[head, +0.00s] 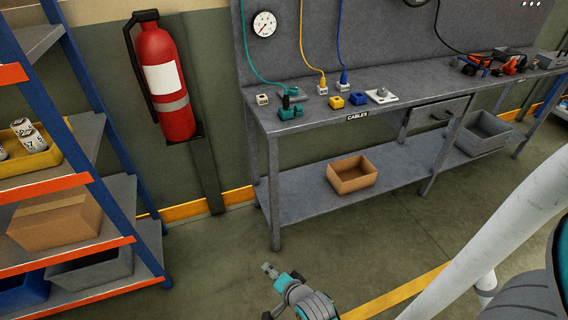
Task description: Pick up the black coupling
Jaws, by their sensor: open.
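I cannot make out a black coupling for sure. Small connector blocks stand on the workbench (330,118), among them a teal one (290,112) with a dark part beside it, a yellow one (336,102) and a blue one (358,99). A pale plate (381,97) with a grey round part lies to their right. My gripper (268,269) is at the bottom centre, low in front of the bench and well apart from these parts. It is open, and its fingers show only small.
A cardboard box (352,174) and a grey bin (483,133) are on the bench's lower shelf. Dark and orange tools (500,64) lie at the bench's far right. A shelf rack (117,145) and fire extinguisher (165,85) are at left. Floor in front is clear.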

